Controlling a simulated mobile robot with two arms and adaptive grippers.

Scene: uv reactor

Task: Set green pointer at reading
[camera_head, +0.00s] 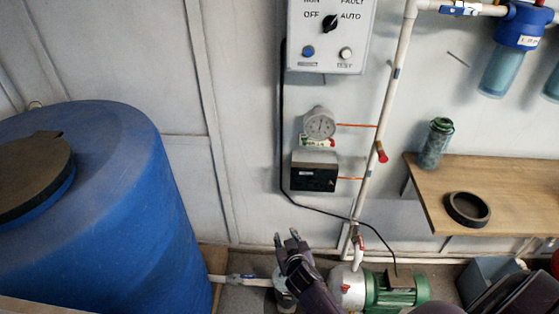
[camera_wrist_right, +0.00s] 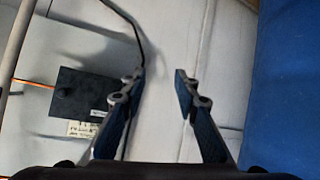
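A round dial gauge (camera_head: 319,123) with a pale face is mounted on the wall, above a black box (camera_head: 314,172). A small label (camera_head: 318,141) with red and green marks sits between them. I cannot make out a green pointer at this size. My right gripper (camera_head: 287,238) is below the black box, apart from it. In the right wrist view my right gripper (camera_wrist_right: 158,78) is open and empty, with the black box (camera_wrist_right: 84,95) beyond it to the left. The gauge is not visible there. My left gripper is not in view.
A control panel (camera_head: 331,35) hangs above the gauge. A black cable (camera_head: 281,130) runs down the wall beside it; a white pipe (camera_head: 389,90) stands to the right. A large blue tank (camera_head: 110,200) fills the left. A green pump (camera_head: 395,290) and wooden shelf (camera_head: 480,190) are right.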

